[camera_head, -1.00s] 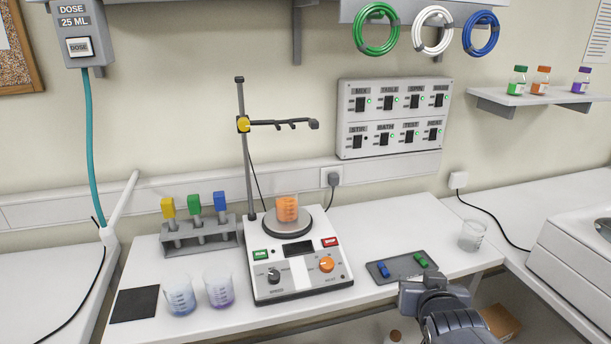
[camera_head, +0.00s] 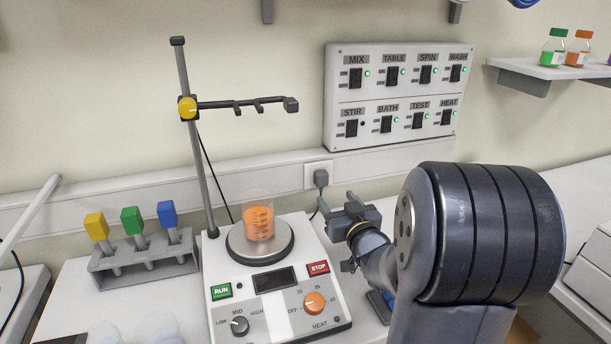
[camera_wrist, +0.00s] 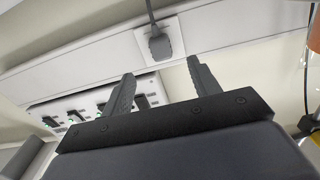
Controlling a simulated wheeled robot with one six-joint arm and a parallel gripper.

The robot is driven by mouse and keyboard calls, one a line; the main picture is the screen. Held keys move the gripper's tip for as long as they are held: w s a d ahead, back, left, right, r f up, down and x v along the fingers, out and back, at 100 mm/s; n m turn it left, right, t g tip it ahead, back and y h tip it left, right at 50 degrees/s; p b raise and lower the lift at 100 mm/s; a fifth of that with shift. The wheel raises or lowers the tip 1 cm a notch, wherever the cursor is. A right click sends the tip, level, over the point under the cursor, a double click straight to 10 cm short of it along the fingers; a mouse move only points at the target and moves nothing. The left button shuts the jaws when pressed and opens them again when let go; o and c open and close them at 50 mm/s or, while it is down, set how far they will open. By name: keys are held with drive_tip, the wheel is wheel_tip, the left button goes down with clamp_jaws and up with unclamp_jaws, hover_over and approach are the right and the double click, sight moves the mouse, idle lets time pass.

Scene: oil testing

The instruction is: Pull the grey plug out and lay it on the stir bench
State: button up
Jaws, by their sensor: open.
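The grey plug (camera_head: 321,178) sits in the white wall socket (camera_head: 313,168) behind the stirrer, its cord hanging down. My gripper (camera_head: 338,203) is just in front of and below the plug, open and empty. In the wrist view the plug (camera_wrist: 159,47) and socket (camera_wrist: 173,38) show beyond the gap between my two fingers (camera_wrist: 160,70). The fingers are apart from the plug. The stir bench (camera_head: 75,275) is the white top under the hot-plate stirrer (camera_head: 275,275).
An orange-filled beaker (camera_head: 259,223) stands on the stirrer plate, beside a clamp stand (camera_head: 193,130). A rack (camera_head: 145,265) with coloured-handled tools is at left. A switch panel (camera_head: 392,95) is above; its STIR light is dark. My arm hides the bench's right part.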

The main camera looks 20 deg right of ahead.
sight(323, 182)
drive_tip(key=shift+w, duration=0.1)
idle(0.3)
drive_tip(key=shift+w, duration=4.45)
drive_tip(key=shift+b, duration=0.55)
clamp_jaws()
